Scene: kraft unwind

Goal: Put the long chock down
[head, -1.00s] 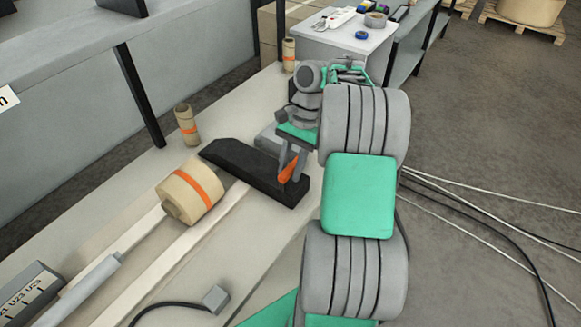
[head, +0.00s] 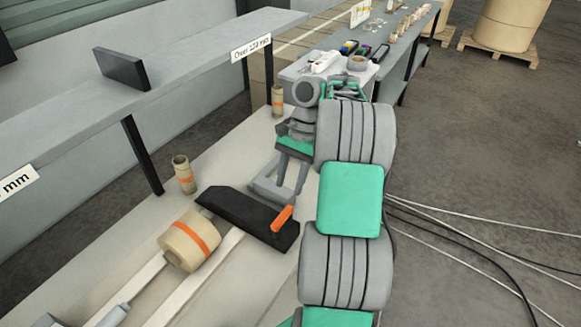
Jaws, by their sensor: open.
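The long chock (head: 238,212) is a long black bar with an orange handle (head: 283,219) at its right end. It lies across the pale rails of the bench, just beyond the wrapped roll (head: 189,240). My gripper (head: 290,192) is open and empty, its two fingers pointing down just behind and above the orange handle. The fingers look apart from the handle.
A small cardboard core (head: 183,174) stands left of the chock, another (head: 278,101) farther back. A grey shelf (head: 200,52) on black posts runs along the left, with a black block (head: 121,69) on it. Cables lie on the floor at right.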

